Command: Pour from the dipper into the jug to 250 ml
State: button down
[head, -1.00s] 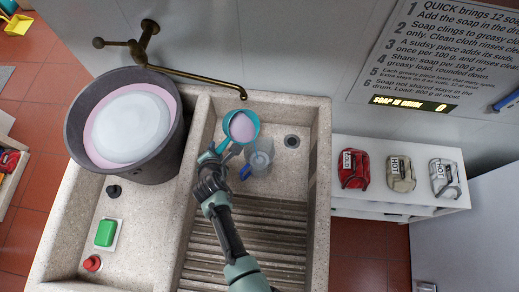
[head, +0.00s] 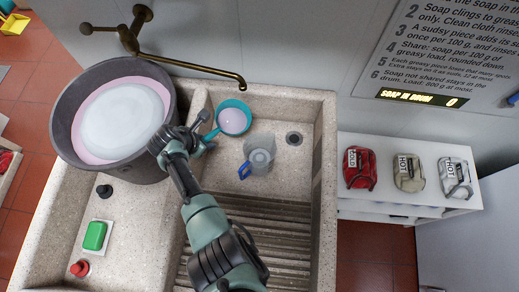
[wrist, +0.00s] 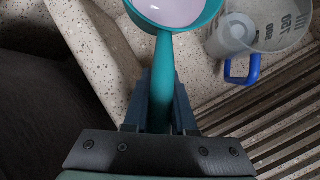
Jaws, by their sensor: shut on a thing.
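The teal dipper (head: 233,118) holds a pale pink liquid. It is over the stone basin, left of and behind the jug in the head view. My gripper (head: 203,138) is shut on its handle (wrist: 162,85), which runs between the fingers in the wrist view (wrist: 160,105). The clear jug (head: 260,153) with a blue handle (head: 244,171) stands upright on the basin floor. The wrist view shows marks on its wall (wrist: 285,30). The dipper looks about level and apart from the jug. The liquid level in the jug cannot be read.
A dark tub (head: 110,120) with pink liquid and white foam stands at the left. A brass tap (head: 190,66) reaches over the basin. The ribbed washboard (head: 265,235) fills the basin's front. Red and pale bags (head: 360,168) sit on a white shelf at the right.

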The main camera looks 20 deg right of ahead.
notch_tip(320, 180, up, 16)
jog(key=w+a+n+g+h+p, duration=0.1)
jog(key=w+g+p, duration=0.1)
jog(key=g+p, duration=0.1)
jog(key=shift+w+a+r+g+h+p, duration=0.15)
jog(key=shift+w+a+g+h+p, duration=0.1)
jog(key=shift+a+g+h+p, duration=0.15)
dwell(0.4)
dwell(0.5)
